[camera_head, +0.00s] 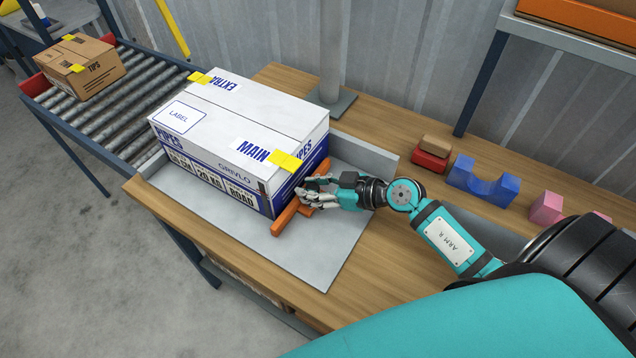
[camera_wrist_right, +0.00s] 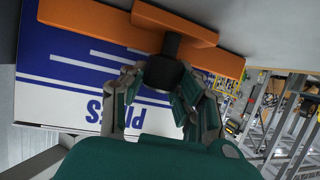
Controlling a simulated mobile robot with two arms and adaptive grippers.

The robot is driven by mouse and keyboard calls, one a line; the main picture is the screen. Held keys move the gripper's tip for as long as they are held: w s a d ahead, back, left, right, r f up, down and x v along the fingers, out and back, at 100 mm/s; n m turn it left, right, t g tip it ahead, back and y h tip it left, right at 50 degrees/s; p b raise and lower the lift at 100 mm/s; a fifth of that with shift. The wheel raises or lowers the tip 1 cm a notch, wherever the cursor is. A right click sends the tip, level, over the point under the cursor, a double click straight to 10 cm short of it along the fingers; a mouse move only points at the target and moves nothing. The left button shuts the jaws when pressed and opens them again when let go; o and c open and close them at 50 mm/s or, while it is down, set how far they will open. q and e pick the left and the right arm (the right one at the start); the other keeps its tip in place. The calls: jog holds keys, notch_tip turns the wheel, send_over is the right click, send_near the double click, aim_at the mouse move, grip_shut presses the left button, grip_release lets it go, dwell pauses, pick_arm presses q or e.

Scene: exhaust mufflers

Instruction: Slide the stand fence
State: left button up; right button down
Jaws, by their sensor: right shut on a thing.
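The stand fence (camera_head: 285,217) is an orange bar lying on a grey plate (camera_head: 318,262) along the right side of a large white and blue box (camera_head: 235,130). In the right wrist view the orange fence (camera_wrist_right: 190,45) has a crosspiece and a dark knob (camera_wrist_right: 182,47), with the box's blue striped side (camera_wrist_right: 80,70) close against it. My right gripper (camera_head: 310,190) reaches in from the right and is shut on the fence; its fingers (camera_wrist_right: 175,100) are around the dark knob. My left gripper is not in view.
The wooden bench (camera_head: 290,310) carries the plate. A roller conveyor (camera_head: 120,110) with a brown TIPS box (camera_head: 82,68) is at left. Blue block (camera_head: 483,182), red block (camera_head: 430,161) and pink block (camera_head: 547,207) stand on the bench at right. A grey post (camera_head: 332,50) rises behind the box.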

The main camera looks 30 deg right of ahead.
jog(key=shift+w+a, duration=0.2)
jog(key=shift+w, duration=0.25)
jog(key=shift+s, duration=0.1)
jog(key=c, duration=0.9)
grip_release()
jog(key=shift+s+d, duration=0.1)
jog(key=shift+c, duration=0.2)
jog(key=v, duration=1.2)
